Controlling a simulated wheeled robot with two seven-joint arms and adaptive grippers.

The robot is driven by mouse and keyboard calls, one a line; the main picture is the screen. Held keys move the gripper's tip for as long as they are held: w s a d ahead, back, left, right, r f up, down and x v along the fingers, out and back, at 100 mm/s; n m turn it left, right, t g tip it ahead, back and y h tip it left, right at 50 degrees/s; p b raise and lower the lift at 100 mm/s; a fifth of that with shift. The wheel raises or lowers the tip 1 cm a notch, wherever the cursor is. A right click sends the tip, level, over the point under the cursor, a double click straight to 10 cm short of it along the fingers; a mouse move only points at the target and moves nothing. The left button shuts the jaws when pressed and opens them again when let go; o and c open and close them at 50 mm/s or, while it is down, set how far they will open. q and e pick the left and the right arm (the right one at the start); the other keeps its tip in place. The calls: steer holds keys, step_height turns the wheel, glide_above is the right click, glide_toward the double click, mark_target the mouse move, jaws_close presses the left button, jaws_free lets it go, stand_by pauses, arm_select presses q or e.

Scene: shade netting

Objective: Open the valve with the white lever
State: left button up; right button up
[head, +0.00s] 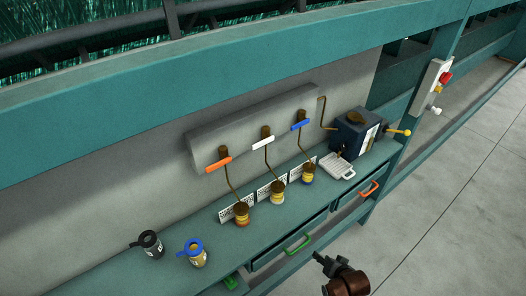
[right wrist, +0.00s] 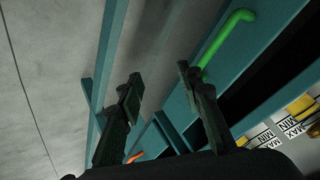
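The white lever (head: 262,136) is the middle one of three on a grey wall panel (head: 210,146) in the head view. It sits between an orange lever (head: 218,164) and a blue lever (head: 300,125). A thin brown pipe runs down from it to a jar with a yellow label (head: 277,193) on the shelf. My right gripper (head: 324,262) is at the bottom of the head view, in front of the drawers and well away from the levers. In the right wrist view its fingers (right wrist: 160,83) are apart with nothing between them. My left gripper is not in view.
Green (head: 299,245) and orange (head: 369,188) drawer handles stick out in front. The floor at right is clear.

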steer(key=w+a+r+m+t+y+p, duration=0.1)
steer(key=w+a+r, duration=0.3)
steer(key=r, duration=0.3)
steer(key=w+a+r+m+t+y, duration=0.1)
steer(key=w+a+r+t, duration=0.15)
steer(key=w+r, duration=0.3)
steer(key=w+a+r+m+t+y+p, duration=0.1)
steer(key=w+a+r+y, duration=0.2)
steer(key=r, duration=0.5)
steer(key=m+t+y, duration=0.2)
steer(key=m+y, duration=0.2)
glide_toward(259, 146)
steer(key=x, duration=0.3)
steer(key=p+x, duration=0.1)
steer(key=x, duration=0.5)
steer(key=shift+w+a+p, duration=0.2)
steer(key=shift+w+p, duration=0.1)
steer(key=shift+p, duration=0.1)
steer(key=shift+w+a, duration=0.25)
steer(key=shift+w, duration=0.15)
jaws_close()
